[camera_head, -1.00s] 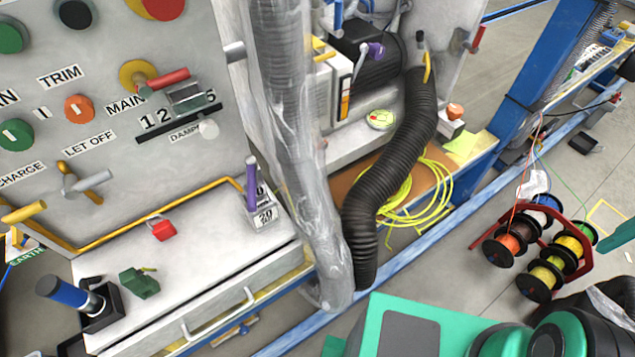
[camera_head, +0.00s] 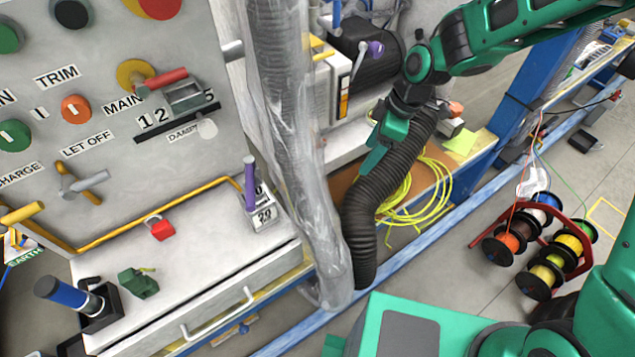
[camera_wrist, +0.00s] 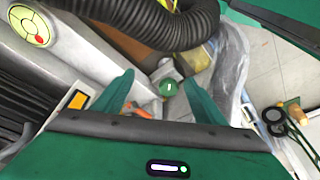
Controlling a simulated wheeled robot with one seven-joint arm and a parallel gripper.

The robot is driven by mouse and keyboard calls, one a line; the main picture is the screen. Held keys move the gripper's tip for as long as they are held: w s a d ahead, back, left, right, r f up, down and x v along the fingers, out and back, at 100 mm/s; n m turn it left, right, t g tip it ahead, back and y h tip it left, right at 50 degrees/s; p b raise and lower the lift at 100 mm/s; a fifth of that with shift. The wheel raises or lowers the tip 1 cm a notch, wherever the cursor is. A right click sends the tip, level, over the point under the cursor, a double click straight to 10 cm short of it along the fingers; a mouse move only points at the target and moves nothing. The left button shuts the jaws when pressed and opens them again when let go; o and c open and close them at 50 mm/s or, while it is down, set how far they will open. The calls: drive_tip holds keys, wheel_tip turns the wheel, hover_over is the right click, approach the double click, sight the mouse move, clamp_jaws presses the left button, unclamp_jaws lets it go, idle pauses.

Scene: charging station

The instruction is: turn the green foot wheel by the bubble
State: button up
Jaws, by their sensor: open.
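In the wrist view, a small green round wheel (camera_wrist: 168,88) with a pale mark, which looks like the foot wheel, shows between the fingers of my gripper (camera_wrist: 158,78). The gripper is open and holds nothing; how far the wheel lies beyond the fingertips I cannot tell. The bubble (camera_wrist: 30,26), a round yellow-green disc with a red spot, is at the upper left of the wrist view on a pale ledge. In the head view my gripper (camera_head: 374,152) points down in front of the black hose.
A thick black ribbed hose (camera_head: 385,190) runs close by my gripper, with a yellow cable coil (camera_head: 425,195) behind it. A plastic-wrapped column (camera_head: 300,150) stands to the left. A reel rack (camera_head: 545,245) stands on the floor at right.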

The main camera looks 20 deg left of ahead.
drive_tip(key=s+a+f+n+g+y, duration=0.1)
drive_tip(key=s+a+f+n, duration=0.25)
drive_tip(key=a, duration=0.55)
drive_tip(key=shift+m, duration=0.35)
drive_tip(key=x, duration=1)
drive_tip(key=shift+w+a+f, duration=0.15)
drive_tip(key=shift+w+f, duration=0.1)
drive_tip(key=c, duration=1)
drive_tip(key=shift+c, duration=0.2)
